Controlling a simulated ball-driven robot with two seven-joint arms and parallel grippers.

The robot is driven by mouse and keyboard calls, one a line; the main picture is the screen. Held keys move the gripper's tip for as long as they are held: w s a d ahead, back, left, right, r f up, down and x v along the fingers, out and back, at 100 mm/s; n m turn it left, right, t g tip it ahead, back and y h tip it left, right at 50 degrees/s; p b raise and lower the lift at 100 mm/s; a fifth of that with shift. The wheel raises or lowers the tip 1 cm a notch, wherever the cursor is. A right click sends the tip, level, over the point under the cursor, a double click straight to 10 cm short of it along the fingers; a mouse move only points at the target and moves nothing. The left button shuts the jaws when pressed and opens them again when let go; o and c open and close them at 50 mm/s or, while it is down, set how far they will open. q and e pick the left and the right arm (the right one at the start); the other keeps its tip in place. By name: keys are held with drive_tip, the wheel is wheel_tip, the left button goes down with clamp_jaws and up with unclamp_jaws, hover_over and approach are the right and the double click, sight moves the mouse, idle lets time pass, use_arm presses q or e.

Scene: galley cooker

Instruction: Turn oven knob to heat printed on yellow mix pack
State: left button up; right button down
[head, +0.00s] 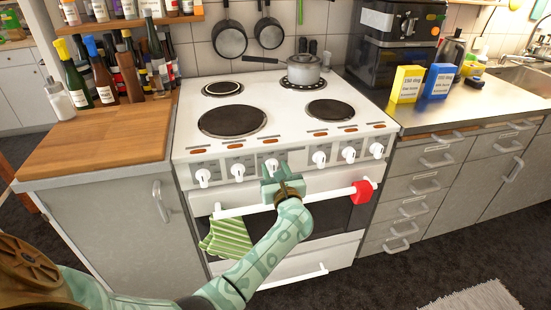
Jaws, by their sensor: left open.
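The white cooker (185,152) has a front panel with a row of several white knobs, including a far-left knob (203,177), a right-middle knob (319,159) and a far-right knob (377,150). My left gripper (276,171) is open in front of the panel, at the third knob from the left (271,165), and partly hides it. I cannot tell whether it touches that knob. The yellow mix pack (406,84) stands upright on the right counter. Its top line seems to read 150 deg; the smaller print is unclear. My right gripper is not in view.
A blue pack (438,80) stands beside the yellow one. The oven door's handle bar (328,195) carries a red item (363,192) and a green striped towel (228,238). A pot (303,70) sits on a back hob. Bottles (103,78) crowd the left wooden counter (95,143).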

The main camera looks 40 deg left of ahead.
use_arm(q)
drive_tip(key=shift+w+a, duration=0.4)
drive_tip(key=shift+a, duration=0.1)
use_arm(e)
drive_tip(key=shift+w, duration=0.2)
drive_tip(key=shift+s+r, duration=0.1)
use_arm(q)
drive_tip(key=shift+r, duration=0.1)
clamp_jaws()
drive_tip(key=shift+s, duration=0.1)
